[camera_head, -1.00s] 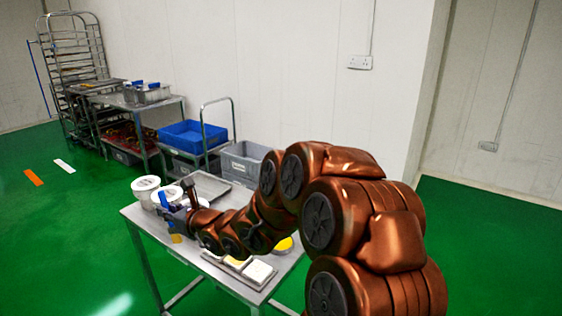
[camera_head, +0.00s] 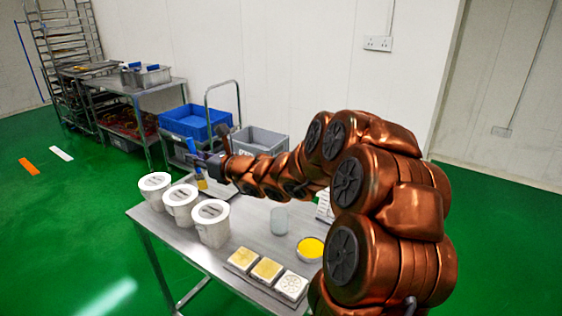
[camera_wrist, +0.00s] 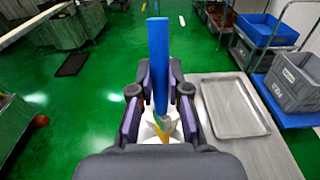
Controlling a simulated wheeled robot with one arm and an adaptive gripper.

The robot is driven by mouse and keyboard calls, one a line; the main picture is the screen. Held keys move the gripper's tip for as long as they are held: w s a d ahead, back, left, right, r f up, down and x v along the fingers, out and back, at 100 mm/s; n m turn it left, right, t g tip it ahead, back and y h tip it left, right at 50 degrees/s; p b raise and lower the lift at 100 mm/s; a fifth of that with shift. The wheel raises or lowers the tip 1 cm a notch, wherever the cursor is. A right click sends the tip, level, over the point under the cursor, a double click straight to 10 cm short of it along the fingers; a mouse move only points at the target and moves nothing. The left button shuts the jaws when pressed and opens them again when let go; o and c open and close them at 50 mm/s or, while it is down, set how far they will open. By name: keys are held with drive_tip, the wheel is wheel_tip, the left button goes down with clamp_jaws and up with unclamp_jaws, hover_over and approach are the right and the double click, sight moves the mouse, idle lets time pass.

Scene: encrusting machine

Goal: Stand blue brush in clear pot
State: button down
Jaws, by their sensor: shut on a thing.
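My gripper (camera_head: 207,160) is shut on the blue brush (camera_head: 200,182) and holds it above the far left part of the steel table (camera_head: 190,232). The brush is roughly upright, with its blue handle up and its yellowish bristles down. In the wrist view the blue handle (camera_wrist: 158,62) rises between the two fingers (camera_wrist: 158,100). The clear pot (camera_head: 279,221) stands on the table to the right of the white tubs, below my arm. It looks empty and is well apart from the brush.
Three white lidded tubs (camera_head: 181,205) stand along the table's left edge. A shallow metal tray (camera_wrist: 235,108) lies behind them. Several square moulds (camera_head: 266,270) and a yellow-filled dish (camera_head: 310,249) are at the front right. Blue (camera_head: 195,122) and grey (camera_head: 258,141) crates stand behind.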

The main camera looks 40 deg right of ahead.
drive_tip(key=s+d+r+n+y, duration=0.2)
drive_tip(key=s+d, duration=0.1)
drive_tip(key=d, duration=0.6)
drive_tip(key=n+y+b, duration=0.2)
drive_tip(key=y+b, duration=0.2)
drive_tip(key=b, duration=0.2)
hover_over(280, 222)
drive_tip(key=w+d, duration=0.2)
drive_tip(key=shift+f, duration=4.95)
drive_tip(key=shift+s+f+b, duration=0.1)
drive_tip(key=shift+f+b, duration=0.3)
drive_tip(key=shift+f, duration=2.4)
drive_tip(key=shift+g, duration=0.3)
drive_tip(key=c, duration=1.1)
unclamp_jaws()
drive_tip(key=shift+o, duration=0.2)
